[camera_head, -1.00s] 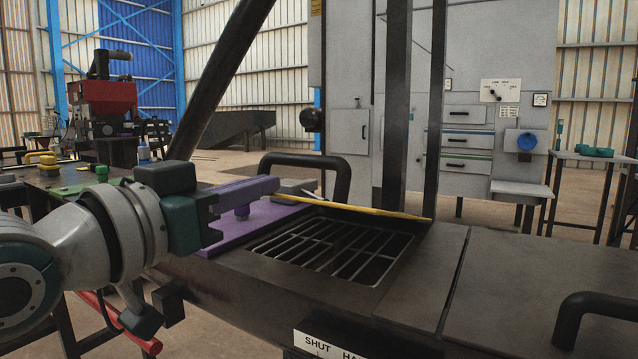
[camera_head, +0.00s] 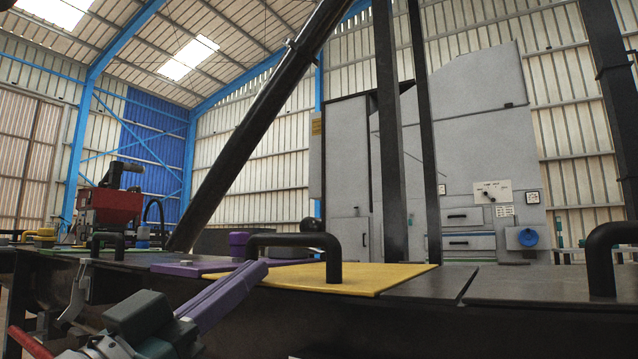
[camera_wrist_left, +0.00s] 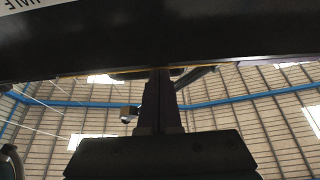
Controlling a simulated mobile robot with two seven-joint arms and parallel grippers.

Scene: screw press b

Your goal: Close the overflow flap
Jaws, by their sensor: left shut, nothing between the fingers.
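The overflow flap, a yellow plate (camera_head: 385,279), lies about flat in the dark bench top in the head view. A black bar handle (camera_head: 333,262) stands up from it. The grated opening seen earlier is hidden. My left gripper (camera_head: 258,272) has purple fingers, shut and empty, pointing up and right in front of the bench's front edge, near the flap's left part. I cannot tell whether the fingertips touch the edge. In the left wrist view the shut fingers (camera_wrist_left: 160,82) reach toward the dark bench side (camera_wrist_left: 100,40). My right gripper is out of view.
A purple plate (camera_head: 185,268) lies left of the flap. Another black handle (camera_head: 601,262) stands at the right. Dark posts (camera_head: 392,130) and a slanted beam (camera_head: 262,115) rise behind. A grey cabinet (camera_head: 347,170) stands further back.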

